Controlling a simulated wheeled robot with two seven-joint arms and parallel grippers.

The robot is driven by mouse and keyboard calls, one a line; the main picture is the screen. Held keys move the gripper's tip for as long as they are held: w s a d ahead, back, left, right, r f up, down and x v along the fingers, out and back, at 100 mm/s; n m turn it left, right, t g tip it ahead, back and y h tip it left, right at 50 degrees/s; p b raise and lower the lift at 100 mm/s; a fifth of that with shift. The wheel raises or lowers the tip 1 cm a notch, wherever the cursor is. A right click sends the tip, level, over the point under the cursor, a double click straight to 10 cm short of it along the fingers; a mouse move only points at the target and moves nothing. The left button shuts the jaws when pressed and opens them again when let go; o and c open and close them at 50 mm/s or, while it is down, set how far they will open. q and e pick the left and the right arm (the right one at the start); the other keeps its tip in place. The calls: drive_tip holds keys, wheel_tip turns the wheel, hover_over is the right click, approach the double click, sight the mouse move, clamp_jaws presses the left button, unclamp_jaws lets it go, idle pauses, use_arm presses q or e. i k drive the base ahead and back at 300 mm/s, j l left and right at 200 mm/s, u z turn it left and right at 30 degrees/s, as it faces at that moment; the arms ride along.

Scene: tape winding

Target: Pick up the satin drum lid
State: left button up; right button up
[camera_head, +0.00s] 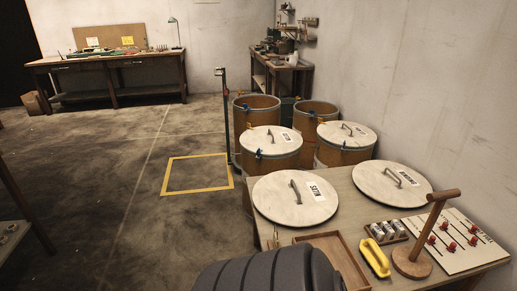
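A round pale lid (288,202) with a bar handle lies flat on the near table. Its small white label (317,190) seems to read "SATIN". A second, similar lid (381,190) lies to its right on the same table, with a longer label that I cannot read clearly. Neither of my grippers shows in this view, so I cannot see anything held.
On the table (345,212) are an open wooden tray (357,270), a yellow handle (375,258), a wooden stand (411,262) and a board with red knobs (446,263). Several drums stand behind, two lidded (270,139) (346,134). Floor left of the yellow square (167,178) is clear.

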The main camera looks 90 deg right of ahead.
sight(295, 198)
drive_tip(key=i+l+z, duration=0.25)
drive_tip(key=z, duration=0.2)
drive_tip(key=i+l+z, duration=0.15)
drive_tip(key=i+z, duration=0.3)
drive_tip(key=i+l+z, duration=0.1)
drive_tip(key=i+z, duration=0.15)
drive_tip(key=z, duration=0.25)
drive_tip(key=i+j+z, duration=0.1)
drive_tip(key=i+z, duration=0.2)
drive_tip(key=z, duration=0.15)
drive_tip(key=i+j+z, duration=0.2)
drive_tip(key=i+z, duration=0.5)
drive_tip(key=z, duration=0.2)
drive_tip(key=i+z, duration=0.3)
drive_tip(key=z, duration=0.15)
drive_tip(key=i+j+z, duration=0.1)
drive_tip(key=i+z, duration=0.15)
drive_tip(key=z, duration=0.2)
drive_tip(key=i+j+z, duration=0.2)
drive_tip(key=z, duration=0.3)
drive_tip(key=i+z, duration=0.25)
drive_tip(key=z, duration=0.15)
drive_tip(key=i+j+z, duration=0.1)
drive_tip(key=i+z, duration=0.2)
drive_tip(key=z, duration=0.15)
